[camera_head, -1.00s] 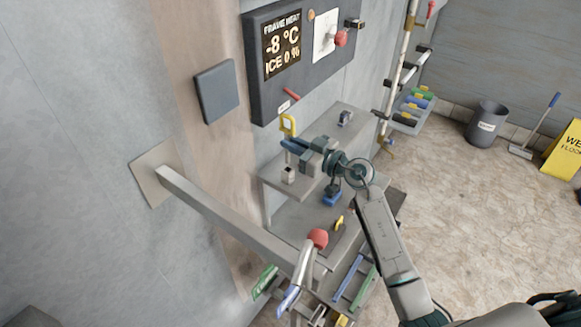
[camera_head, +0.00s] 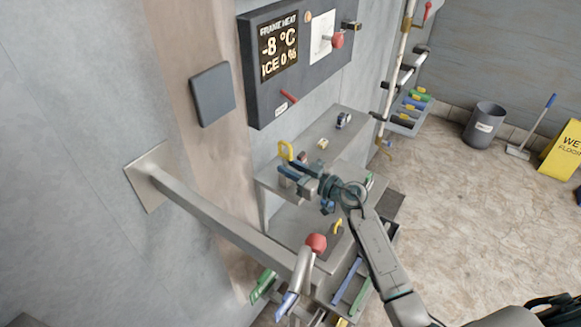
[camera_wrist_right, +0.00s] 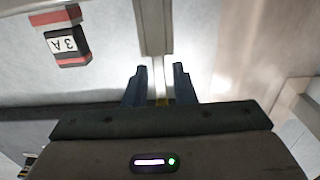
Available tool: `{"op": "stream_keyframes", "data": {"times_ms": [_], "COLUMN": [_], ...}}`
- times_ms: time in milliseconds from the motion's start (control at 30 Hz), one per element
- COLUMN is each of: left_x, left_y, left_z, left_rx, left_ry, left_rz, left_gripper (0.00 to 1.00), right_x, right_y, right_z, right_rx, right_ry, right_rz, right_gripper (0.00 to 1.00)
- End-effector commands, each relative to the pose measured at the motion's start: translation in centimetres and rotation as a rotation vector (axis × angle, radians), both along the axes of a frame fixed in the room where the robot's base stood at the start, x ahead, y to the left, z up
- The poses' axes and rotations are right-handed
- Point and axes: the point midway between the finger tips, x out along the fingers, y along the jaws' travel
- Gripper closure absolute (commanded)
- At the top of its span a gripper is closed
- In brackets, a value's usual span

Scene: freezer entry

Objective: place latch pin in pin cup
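My right gripper (camera_head: 288,174) is low over the left end of the upper grey shelf. The latch pin's yellow loop handle (camera_head: 285,150) stands up just above the fingers. The pin's lower end is hidden by the gripper. The pin cup is not visible; the gripper covers the place where it stood. Whether the pin is inside it cannot be seen. My left gripper is out of view.
The upper shelf (camera_head: 338,137) carries a small yellow piece (camera_head: 322,143) and a dark-and-white block (camera_head: 343,120). The wall panel (camera_head: 290,60) reads -8 °C, ice 0 %.

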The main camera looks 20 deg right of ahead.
Motion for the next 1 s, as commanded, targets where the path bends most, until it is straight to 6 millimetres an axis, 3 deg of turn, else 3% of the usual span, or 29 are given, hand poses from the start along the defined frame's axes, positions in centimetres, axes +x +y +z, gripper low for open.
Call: {"op": "stream_keyframes", "data": {"times_ms": [433,800,1000], "left_x": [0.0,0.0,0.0], "left_y": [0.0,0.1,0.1], "left_z": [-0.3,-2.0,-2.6], "left_rx": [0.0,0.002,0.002], "left_ry": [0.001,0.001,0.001], "left_rz": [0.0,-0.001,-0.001], "left_gripper": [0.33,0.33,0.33], "right_x": [-0.5,-6.4,-8.6], "right_y": [-0.5,-5.1,-6.7], "right_z": [0.0,-0.2,0.0], "right_rx": [-0.003,-0.007,-0.004], "right_ry": [0.002,0.001,0.001], "right_rz": [-0.001,0.0,0.0], "right_gripper": [0.68,0.68,0.68]}}
